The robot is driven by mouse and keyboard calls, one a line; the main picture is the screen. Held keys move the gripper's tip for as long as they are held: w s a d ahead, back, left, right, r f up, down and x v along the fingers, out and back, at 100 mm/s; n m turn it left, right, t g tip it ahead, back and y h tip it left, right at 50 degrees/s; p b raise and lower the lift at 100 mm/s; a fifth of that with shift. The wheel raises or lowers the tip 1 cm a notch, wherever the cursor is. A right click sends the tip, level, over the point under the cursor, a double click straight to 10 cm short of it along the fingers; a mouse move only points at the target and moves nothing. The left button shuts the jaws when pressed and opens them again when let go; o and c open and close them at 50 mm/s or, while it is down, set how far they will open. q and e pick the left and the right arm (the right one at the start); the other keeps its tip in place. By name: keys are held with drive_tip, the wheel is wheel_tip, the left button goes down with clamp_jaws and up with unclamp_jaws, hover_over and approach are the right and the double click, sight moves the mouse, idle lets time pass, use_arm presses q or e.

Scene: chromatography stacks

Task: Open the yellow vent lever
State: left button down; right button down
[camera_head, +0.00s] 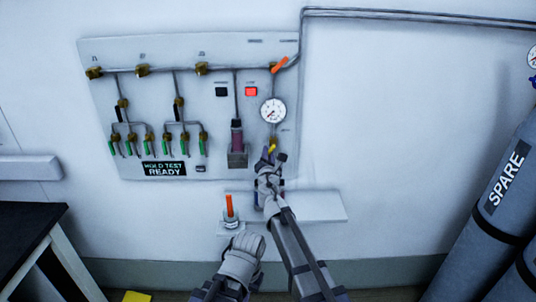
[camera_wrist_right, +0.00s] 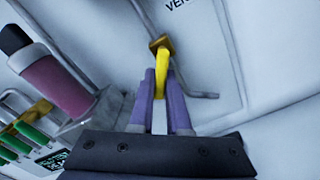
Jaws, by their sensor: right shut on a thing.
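The yellow vent lever (camera_wrist_right: 162,70) sits on a brass fitting (camera_wrist_right: 160,43) in the right wrist view, under a partly cut-off label. The lever's free end lies between the two purple fingers of my right gripper (camera_wrist_right: 160,86), which is shut on it. In the head view, the yellow lever (camera_head: 271,149) is small and partly hidden by my right gripper (camera_head: 270,160), at the panel's lower right below the round gauge (camera_head: 272,111).
The panel (camera_head: 110,55) carries pipes, brass valves and several green levers (camera_head: 148,147). A purple-bodied cylinder (camera_wrist_right: 62,85) is close left in the wrist view. Below are a shelf (camera_head: 320,206) and an orange-topped piece (camera_head: 229,206). Grey SPARE cylinders (camera_head: 485,225) stand right.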

idle(0.6)
drive_tip(key=n, duration=0.2)
drive_tip(key=shift+d+f+n, duration=0.2)
drive_tip(key=shift+d+n, duration=0.15)
drive_tip(key=shift+n, duration=0.05)
drive_tip(key=shift+d+f+n, duration=0.1)
drive_tip(key=shift+d+n, duration=0.2)
drive_tip(key=shift+n, duration=0.75)
drive_tip(key=shift+d+n, duration=0.25)
drive_tip(key=shift+n, duration=0.8)
drive_tip(key=c, duration=0.9)
unclamp_jaws()
drive_tip(key=s, duration=0.7)
drive_tip(key=shift+s+b, duration=0.3)
drive_tip(key=shift+s, duration=0.1)
